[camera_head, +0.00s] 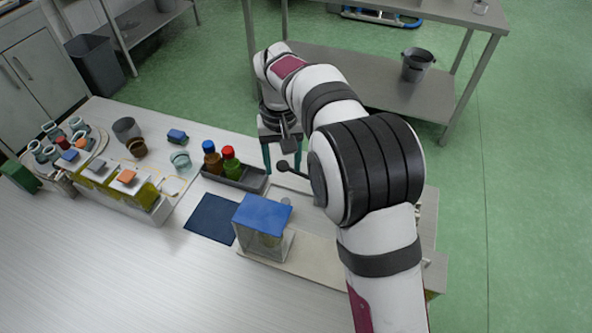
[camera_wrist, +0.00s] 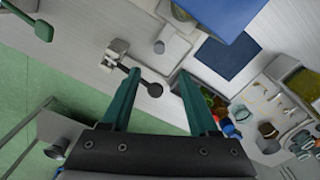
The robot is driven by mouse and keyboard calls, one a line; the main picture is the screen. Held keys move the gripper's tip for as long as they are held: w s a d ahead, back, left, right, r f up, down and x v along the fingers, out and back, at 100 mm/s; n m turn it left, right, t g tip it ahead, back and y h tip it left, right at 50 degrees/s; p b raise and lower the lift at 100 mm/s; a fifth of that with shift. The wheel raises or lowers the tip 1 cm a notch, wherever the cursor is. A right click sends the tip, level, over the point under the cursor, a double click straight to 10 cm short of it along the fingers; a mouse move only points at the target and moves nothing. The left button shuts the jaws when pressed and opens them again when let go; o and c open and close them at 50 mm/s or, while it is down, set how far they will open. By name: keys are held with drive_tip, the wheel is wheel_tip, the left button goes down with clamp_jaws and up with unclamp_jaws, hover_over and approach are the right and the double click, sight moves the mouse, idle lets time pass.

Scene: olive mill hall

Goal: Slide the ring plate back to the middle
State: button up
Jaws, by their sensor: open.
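I cannot tell for sure which thing is the ring plate. A small pale plate with a round grey piece (camera_wrist: 158,47) lies on the light board in the wrist view. A flat white square with a ring outline (camera_head: 172,186) lies at the right end of the row of lidded containers. My gripper (camera_head: 283,165) is open, its two green fingers pointing down and apart, with nothing between them gripped. In the wrist view my gripper (camera_wrist: 159,74) has a black ball knob (camera_wrist: 154,90) between its fingers in the picture; its lever runs to a metal fitting (camera_wrist: 118,52). Contact cannot be seen.
A clear box with a blue lid (camera_head: 263,222) stands on the board in front of my gripper. A dark tray (camera_head: 238,178) with two capped bottles lies to the left. A dark blue mat (camera_head: 211,218) lies flat. The table's front left is clear.

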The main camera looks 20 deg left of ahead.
sight(286, 201)
wheel_tip(286, 201, down, 14)
drive_tip(key=shift+d, duration=0.1)
clamp_jaws()
idle(0.3)
idle(1.2)
